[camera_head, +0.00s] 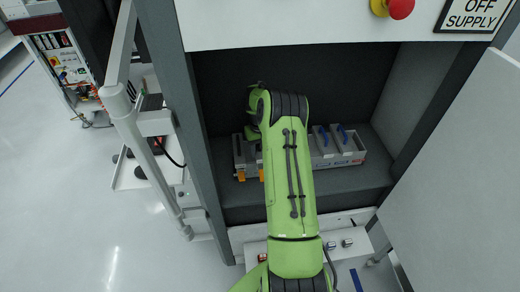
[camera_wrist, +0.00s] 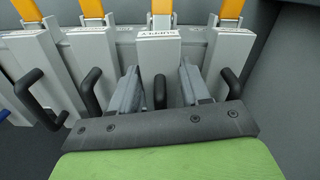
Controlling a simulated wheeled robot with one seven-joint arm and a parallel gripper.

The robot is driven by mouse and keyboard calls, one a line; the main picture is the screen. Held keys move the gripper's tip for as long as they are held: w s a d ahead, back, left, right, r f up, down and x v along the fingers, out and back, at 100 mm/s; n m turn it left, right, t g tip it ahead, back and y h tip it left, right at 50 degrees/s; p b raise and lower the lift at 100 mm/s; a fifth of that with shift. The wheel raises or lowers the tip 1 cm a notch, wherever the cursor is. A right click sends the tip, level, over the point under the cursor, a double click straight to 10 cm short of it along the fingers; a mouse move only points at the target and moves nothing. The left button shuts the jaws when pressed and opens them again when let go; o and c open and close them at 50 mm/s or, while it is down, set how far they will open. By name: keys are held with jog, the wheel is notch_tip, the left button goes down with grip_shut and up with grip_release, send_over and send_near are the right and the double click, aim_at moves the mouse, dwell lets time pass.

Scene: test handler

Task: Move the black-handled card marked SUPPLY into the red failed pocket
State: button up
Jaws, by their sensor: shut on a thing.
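In the wrist view my gripper (camera_wrist: 160,92) has one finger on each side of a grey card (camera_wrist: 152,62) with a black handle (camera_wrist: 160,93). It is shut on this card, though the contact itself is hard to see. A white label (camera_wrist: 158,35) is on the card's top; its print is too small to read surely. The card stands in a row with other grey cards. In the head view my arm hides the gripper and this card. I cannot make out the red failed pocket; only a small red mark shows at the grey rack's (camera_head: 326,163) right end.
Neighbouring black-handled cards (camera_wrist: 92,62) (camera_wrist: 231,60) stand close on both sides. Orange tabs (camera_wrist: 163,7) rise behind the row. The dark recess has side walls, and an open white door (camera_head: 460,160) stands right.

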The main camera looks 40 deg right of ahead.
jog(key=shift+w+a+r, duration=0.15)
jog(key=shift+w+r, duration=0.05)
jog(key=shift+r, duration=0.2)
